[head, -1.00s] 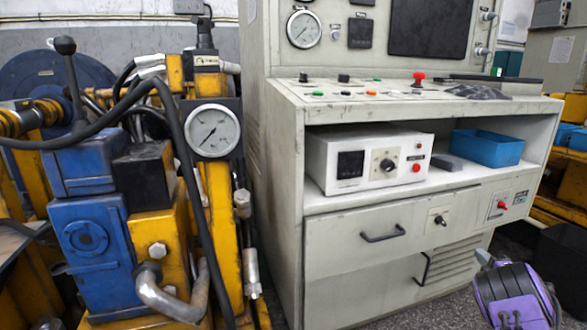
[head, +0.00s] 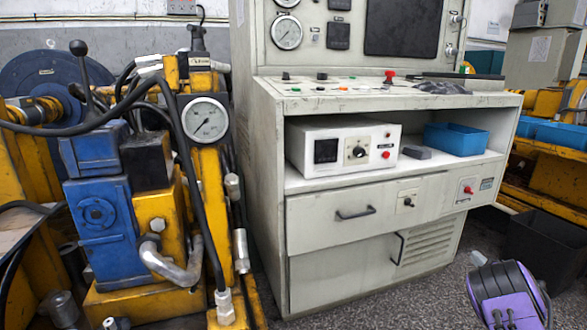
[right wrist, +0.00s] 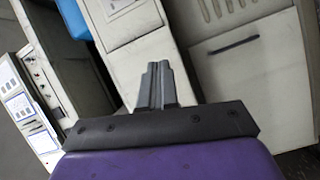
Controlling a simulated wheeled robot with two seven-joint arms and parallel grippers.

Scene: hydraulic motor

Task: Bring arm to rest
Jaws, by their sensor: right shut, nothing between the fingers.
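My right arm's purple and black wrist part shows at the bottom right of the head view, over the floor in front of the cabinet. My right gripper (right wrist: 158,85) shows in the right wrist view as two dark grey fingers pressed together, with nothing held. In the head view its small grey tip (head: 479,258) is apart from the cabinet's right lower side. My left gripper is in neither view.
A grey control cabinet (head: 316,280) with drawers, an open shelf and a blue bin (head: 456,139) fills the middle. A blue and yellow hydraulic machine (head: 100,215) with hoses and a gauge (head: 205,118) stands at left. Speckled floor (head: 405,308) is clear in front of the cabinet.

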